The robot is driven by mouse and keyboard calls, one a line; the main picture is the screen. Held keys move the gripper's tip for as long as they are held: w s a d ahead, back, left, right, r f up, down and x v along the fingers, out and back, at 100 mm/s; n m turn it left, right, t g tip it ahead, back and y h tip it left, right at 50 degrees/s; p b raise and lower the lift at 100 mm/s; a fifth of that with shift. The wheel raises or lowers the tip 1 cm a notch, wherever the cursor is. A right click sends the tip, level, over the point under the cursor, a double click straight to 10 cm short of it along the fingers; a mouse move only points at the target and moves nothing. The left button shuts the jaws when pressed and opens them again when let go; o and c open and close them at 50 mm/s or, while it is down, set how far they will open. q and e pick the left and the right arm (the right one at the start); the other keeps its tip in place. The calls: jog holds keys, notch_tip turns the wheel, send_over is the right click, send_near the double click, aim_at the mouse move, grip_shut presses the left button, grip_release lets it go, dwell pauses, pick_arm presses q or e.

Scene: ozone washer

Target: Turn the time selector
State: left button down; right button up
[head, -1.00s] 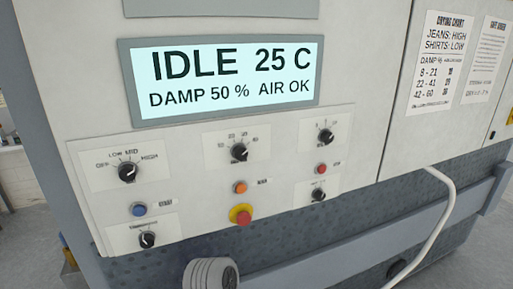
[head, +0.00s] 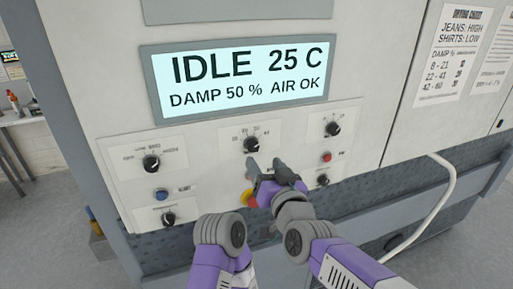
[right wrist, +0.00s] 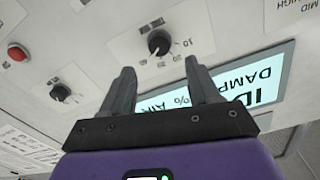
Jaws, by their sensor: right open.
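The time selector, which I take to be the black knob (head: 251,145) on a white number plate, is in the middle of the panel's upper row. It also shows in the right wrist view (right wrist: 158,42), upside down, beyond and between the fingertips. My right gripper (head: 267,167) is open and empty, just below and to the right of the knob in the head view. In the right wrist view the open fingers (right wrist: 159,68) point at the panel, with the knob apart from them. My left gripper is not in view.
The display (head: 240,80) reads IDLE 25 C, DAMP 50 %, AIR OK. Other knobs sit left (head: 151,163) and right (head: 332,128). A red-and-yellow stop button (head: 249,197) is partly behind my right gripper. A white hose (head: 436,205) hangs at right.

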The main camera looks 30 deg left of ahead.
aim_at(254, 148)
jog(key=p+x, duration=0.2)
jog(key=x, duration=0.5)
jog(key=shift+f, duration=0.15)
jog(key=c, duration=1)
jog(key=shift+c, duration=0.2)
